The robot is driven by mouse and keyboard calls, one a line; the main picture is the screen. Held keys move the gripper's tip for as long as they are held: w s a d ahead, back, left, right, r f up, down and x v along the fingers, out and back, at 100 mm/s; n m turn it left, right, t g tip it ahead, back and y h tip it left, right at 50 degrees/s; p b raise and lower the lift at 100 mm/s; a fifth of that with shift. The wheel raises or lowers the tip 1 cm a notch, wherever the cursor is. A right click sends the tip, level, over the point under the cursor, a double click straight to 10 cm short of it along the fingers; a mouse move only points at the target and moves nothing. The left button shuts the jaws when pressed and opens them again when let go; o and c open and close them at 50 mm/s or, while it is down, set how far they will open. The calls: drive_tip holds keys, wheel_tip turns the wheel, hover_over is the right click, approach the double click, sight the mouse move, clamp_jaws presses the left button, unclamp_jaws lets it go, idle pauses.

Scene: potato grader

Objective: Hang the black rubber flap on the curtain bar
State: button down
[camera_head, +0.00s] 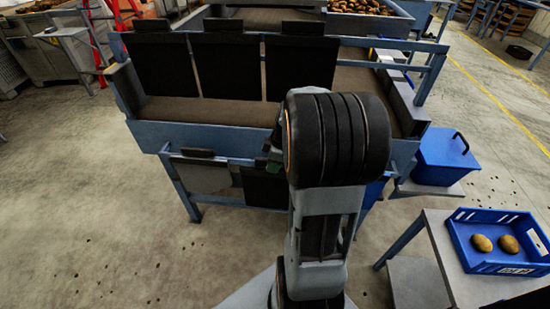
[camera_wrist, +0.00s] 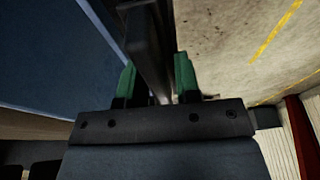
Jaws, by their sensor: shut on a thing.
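A black rubber flap (camera_head: 262,187) is upright at the lower front of the grader, just left of my arm. My gripper (camera_head: 270,158) is at its top edge and mostly hidden behind my wrist. In the wrist view the green fingers (camera_wrist: 157,78) are shut on a dark upright piece (camera_wrist: 150,45) that fits the flap's top. I cannot tell whether the flap still touches the lower rail. The blue curtain bar (camera_head: 390,43) runs across the top of the grader. Several black flaps, such as the left one (camera_head: 162,68), hang on it, leaving its right part bare.
A grey panel (camera_head: 202,178) hangs left of the held flap. A blue lidded bin (camera_head: 445,158) stands right of the grader. A table (camera_head: 440,250) at the right holds a blue crate (camera_head: 462,250) with two potatoes.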

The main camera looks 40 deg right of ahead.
drive_tip(key=shift+s+a, duration=1.35)
drive_tip(key=shift+s, duration=0.1)
